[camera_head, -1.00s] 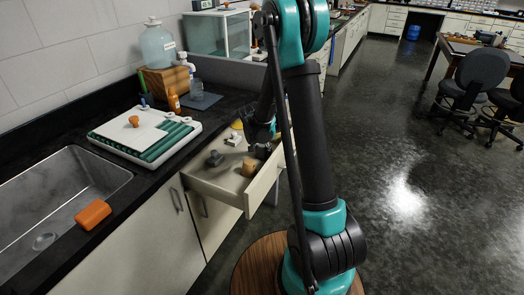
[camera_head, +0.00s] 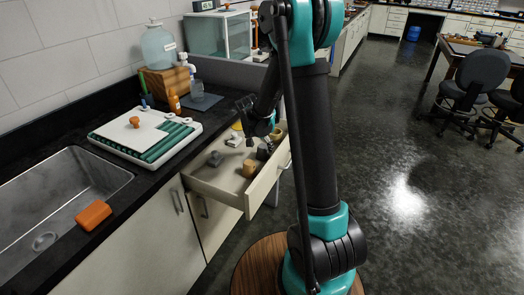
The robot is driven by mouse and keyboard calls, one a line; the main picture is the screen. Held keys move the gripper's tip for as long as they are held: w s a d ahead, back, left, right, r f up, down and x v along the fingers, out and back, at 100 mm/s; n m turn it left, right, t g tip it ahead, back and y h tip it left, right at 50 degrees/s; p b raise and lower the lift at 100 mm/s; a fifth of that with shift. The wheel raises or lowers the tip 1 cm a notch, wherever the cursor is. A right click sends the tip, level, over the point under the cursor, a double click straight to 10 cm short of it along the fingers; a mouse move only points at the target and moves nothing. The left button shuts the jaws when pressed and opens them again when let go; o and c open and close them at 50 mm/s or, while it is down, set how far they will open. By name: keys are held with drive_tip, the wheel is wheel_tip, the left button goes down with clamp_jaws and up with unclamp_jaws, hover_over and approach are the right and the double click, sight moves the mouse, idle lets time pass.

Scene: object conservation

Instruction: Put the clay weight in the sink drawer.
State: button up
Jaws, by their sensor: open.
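The open drawer (camera_head: 228,196) below the counter holds several small objects. A dark grey piece (camera_head: 263,151) lies in it near the front wall, below my gripper; it may be the clay weight, but I cannot tell for sure. A grey knobbed piece (camera_head: 214,158) lies to its left and a tan cylindrical piece (camera_head: 249,168) stands nearer. My gripper (camera_head: 257,127) is open, above the far part of the drawer and apart from the pieces. Its fingers are small and dark in this view.
A small white item (camera_head: 234,140) and a bowl (camera_head: 277,133) are at the drawer's far end. The sink (camera_head: 70,190), an orange block (camera_head: 93,215) and a white-green board (camera_head: 145,133) with an orange-brown knobbed piece (camera_head: 134,121) are on the left.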

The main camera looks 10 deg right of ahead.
drive_tip(key=v, duration=0.8)
drive_tip(key=shift+w+d, duration=0.1)
drive_tip(key=shift+c, duration=0.3)
idle(0.6)
